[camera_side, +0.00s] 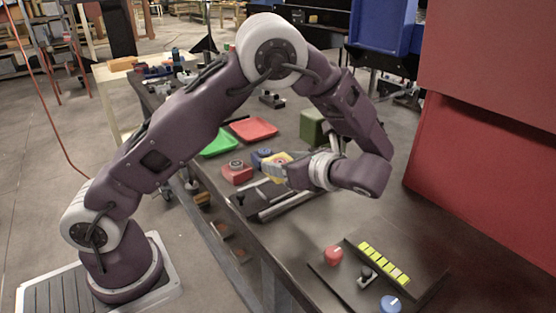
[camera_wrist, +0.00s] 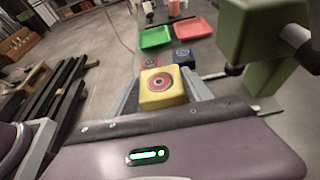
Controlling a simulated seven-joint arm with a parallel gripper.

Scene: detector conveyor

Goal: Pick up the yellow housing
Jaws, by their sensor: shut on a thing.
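The yellow housing (camera_wrist: 161,88) is a small block with a dark red ring on its face. In the wrist view my gripper (camera_wrist: 163,92) has one finger on each side of it and is shut on it. In the side view the housing (camera_side: 277,167) shows at the tip of my gripper (camera_side: 275,172), above the dark conveyor rails (camera_side: 285,203). My fingers hide part of it there. I cannot tell exactly how far above the rails it is.
A red housing (camera_side: 237,172) and a blue housing (camera_side: 261,157) sit close by. A green tray (camera_side: 219,142) and a red tray (camera_side: 253,129) lie behind. A green block-shaped device (camera_side: 312,128) stands near my wrist. A control panel (camera_side: 375,270) lies at the front right.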

